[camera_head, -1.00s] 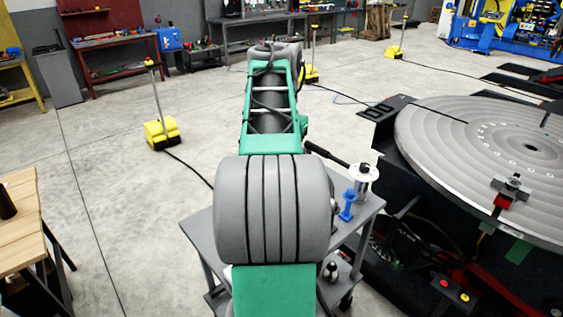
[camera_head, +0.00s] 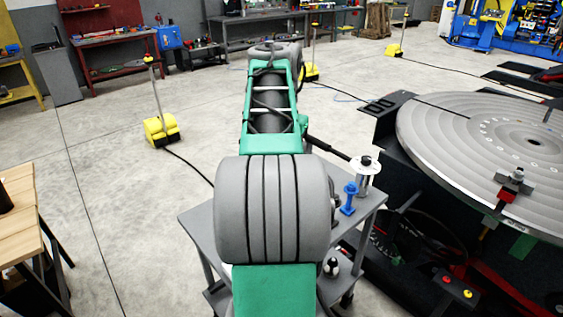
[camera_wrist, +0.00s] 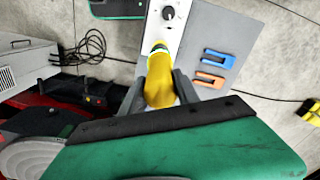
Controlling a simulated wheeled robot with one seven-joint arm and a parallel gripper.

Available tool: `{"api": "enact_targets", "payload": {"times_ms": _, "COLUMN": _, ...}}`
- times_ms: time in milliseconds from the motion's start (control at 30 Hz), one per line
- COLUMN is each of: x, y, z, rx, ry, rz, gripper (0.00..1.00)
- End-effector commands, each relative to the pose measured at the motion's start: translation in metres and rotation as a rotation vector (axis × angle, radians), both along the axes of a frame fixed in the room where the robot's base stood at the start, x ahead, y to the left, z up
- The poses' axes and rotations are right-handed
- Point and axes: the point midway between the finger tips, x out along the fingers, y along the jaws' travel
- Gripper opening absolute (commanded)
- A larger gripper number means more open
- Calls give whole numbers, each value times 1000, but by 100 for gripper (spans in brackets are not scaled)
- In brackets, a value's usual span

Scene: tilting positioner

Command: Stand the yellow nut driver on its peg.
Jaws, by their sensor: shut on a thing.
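The yellow nut driver (camera_wrist: 160,88) is between the two grey fingers of my gripper (camera_wrist: 159,80) in the wrist view. The fingers are shut on its thick yellow handle. Its far end, with a pale, greenish band, points up the picture towards a pale plate with a dark round knob (camera_wrist: 168,13). I cannot tell whether that knob is the peg, or whether the driver touches anything. In the head view my arm hides the gripper and the driver.
A grey cart (camera_head: 200,222) stands under my arm, with a blue spool-shaped piece (camera_head: 349,198) and a white flanged stand (camera_head: 365,172) on top. Blue (camera_wrist: 219,58) and orange (camera_wrist: 210,79) forked pieces lie beside the driver. A large round table (camera_head: 485,150) stands at right.

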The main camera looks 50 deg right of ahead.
Motion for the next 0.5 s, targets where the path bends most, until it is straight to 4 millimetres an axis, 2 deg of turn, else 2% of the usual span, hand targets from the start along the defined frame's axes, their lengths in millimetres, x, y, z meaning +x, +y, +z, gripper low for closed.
{"api": "enact_targets", "payload": {"times_ms": 500, "x": 0, "y": 0, "z": -20, "rx": -3, "ry": -2, "rz": 0, "gripper": 0}}
